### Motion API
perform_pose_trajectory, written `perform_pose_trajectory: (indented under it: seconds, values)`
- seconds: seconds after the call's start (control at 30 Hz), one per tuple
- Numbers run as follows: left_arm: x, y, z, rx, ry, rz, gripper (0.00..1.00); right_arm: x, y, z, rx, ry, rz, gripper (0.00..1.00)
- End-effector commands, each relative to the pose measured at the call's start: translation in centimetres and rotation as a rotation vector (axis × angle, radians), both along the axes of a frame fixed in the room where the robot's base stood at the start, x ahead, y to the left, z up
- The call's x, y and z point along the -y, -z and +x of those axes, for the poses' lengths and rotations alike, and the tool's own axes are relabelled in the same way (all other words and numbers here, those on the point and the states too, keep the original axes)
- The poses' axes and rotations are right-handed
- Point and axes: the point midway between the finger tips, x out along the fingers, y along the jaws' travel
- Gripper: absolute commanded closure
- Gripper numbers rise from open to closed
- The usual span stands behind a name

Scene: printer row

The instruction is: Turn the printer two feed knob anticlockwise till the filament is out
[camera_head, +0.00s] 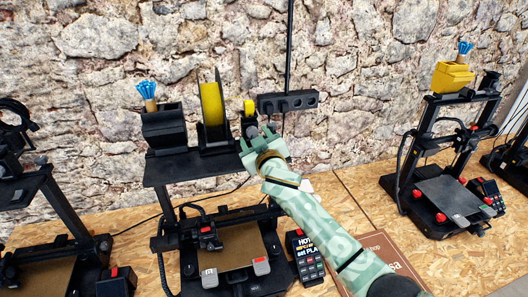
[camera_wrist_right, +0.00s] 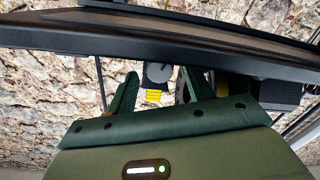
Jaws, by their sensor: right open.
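The middle printer (camera_head: 165,170) carries a top shelf with a yellow filament spool (camera_head: 212,105). A small feeder with a yellow top (camera_head: 249,106) stands right of the spool. My right gripper (camera_head: 257,140) is open in front of the feeder and partly covers its lower part. In the right wrist view, a round dark knob (camera_wrist_right: 159,73) with a yellow piece (camera_wrist_right: 153,96) shows between the two spread fingers (camera_wrist_right: 159,80). Whether a finger touches the knob is unclear. I cannot make out the filament strand. My left gripper is not in view.
A black bin (camera_head: 165,128) with a blue-tipped brush stands left of the spool. A power strip (camera_head: 288,102) hangs on the stone wall. A control box (camera_head: 305,256) stands beside the printer bed. Other printers stand left and right (camera_head: 440,150). Free bench lies between (camera_head: 345,205).

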Motion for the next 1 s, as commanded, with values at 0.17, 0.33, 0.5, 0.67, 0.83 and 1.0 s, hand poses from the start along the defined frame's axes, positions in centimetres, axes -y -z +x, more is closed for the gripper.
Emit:
perform_pose_trajectory:
  seconds: [0.17,0.33,0.5,0.67,0.83,1.0]
  values:
    - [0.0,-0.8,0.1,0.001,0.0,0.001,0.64,0.8,-0.1,-3.2,-0.001,-0.001,0.0,0.48]
    - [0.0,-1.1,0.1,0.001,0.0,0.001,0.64,1.9,-0.3,-7.6,-0.002,-0.001,0.001,0.48]
    - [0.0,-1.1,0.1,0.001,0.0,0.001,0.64,2.9,-0.3,-11.7,-0.002,0.0,-0.001,0.48]
    - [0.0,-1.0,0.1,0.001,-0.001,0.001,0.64,3.5,-0.3,-14.1,-0.003,0.0,-0.002,0.48]
    - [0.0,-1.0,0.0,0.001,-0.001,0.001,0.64,3.8,-0.5,-15.1,-0.001,0.001,-0.002,0.48]
    - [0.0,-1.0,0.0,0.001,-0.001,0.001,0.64,3.8,-0.5,-15.1,-0.001,0.001,-0.002,0.48]
